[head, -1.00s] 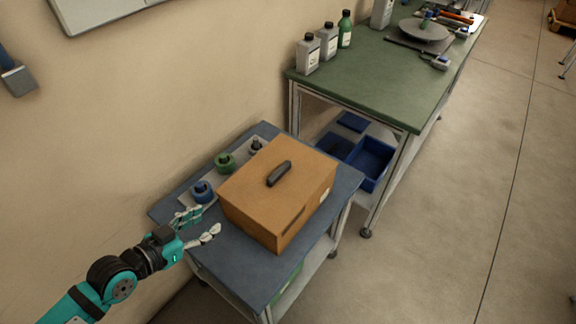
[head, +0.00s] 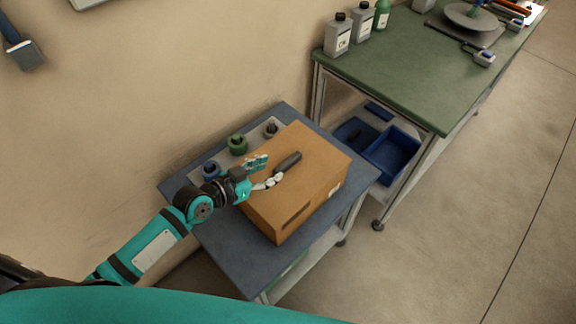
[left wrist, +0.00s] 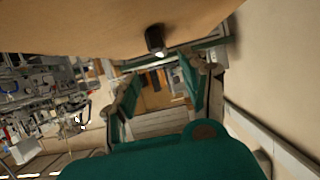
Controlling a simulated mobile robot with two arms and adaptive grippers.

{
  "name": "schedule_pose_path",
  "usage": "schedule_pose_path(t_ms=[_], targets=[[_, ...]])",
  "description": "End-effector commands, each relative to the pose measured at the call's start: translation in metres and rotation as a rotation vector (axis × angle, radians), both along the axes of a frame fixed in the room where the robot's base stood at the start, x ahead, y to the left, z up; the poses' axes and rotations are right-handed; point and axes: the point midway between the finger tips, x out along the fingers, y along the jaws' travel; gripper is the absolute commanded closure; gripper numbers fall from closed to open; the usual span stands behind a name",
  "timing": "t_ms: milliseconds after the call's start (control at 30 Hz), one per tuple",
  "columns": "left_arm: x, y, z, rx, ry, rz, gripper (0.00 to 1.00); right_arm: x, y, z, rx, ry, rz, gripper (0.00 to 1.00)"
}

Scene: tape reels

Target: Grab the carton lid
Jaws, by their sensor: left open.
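The brown carton lid (head: 318,160) is on top of the carton (head: 290,215), with a dark handle (head: 288,161) in its middle. My left gripper (head: 269,171) is open over the lid's left part, with its fingertips just left of the handle. In the left wrist view, the lid (left wrist: 90,25) fills the top. The handle (left wrist: 155,41) lies beyond the open fingers (left wrist: 160,88), and nothing shows between them. I cannot tell whether a finger touches the lid or handle. My right gripper is not in view.
The carton stands on a small blue-topped table (head: 230,255). Reels, one blue (head: 211,171) and one green (head: 237,144), sit along the wall side behind my arm. A green-topped bench (head: 410,85) with bottles stands to the right, with blue bins (head: 392,155) below.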

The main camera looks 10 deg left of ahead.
Motion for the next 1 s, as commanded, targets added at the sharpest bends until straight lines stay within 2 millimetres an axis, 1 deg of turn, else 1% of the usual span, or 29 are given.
schedule_pose_path(t_ms=[33,133,267,433,567,667,867,1000], targets=[[0.006,-0.003,-0.002,-0.002,0.000,0.002,0.54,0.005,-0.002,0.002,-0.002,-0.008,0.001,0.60],[0.011,-0.007,-0.005,0.001,-0.001,0.000,0.54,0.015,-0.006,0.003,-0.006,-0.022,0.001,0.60],[0.018,-0.011,-0.008,0.000,0.000,0.001,0.54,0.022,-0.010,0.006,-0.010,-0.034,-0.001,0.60],[0.037,-0.021,-0.018,-0.001,0.001,0.002,0.54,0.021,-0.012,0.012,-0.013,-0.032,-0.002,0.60],[0.049,-0.029,-0.025,0.000,0.000,0.001,0.54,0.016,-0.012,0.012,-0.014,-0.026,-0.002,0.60],[0.052,-0.031,-0.028,-0.001,0.001,0.000,0.54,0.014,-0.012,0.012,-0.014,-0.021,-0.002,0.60],[0.052,-0.031,-0.028,0.001,0.001,0.001,0.54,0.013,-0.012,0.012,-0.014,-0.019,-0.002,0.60],[0.052,-0.031,-0.028,0.001,0.001,0.001,0.72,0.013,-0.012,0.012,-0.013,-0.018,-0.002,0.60]])
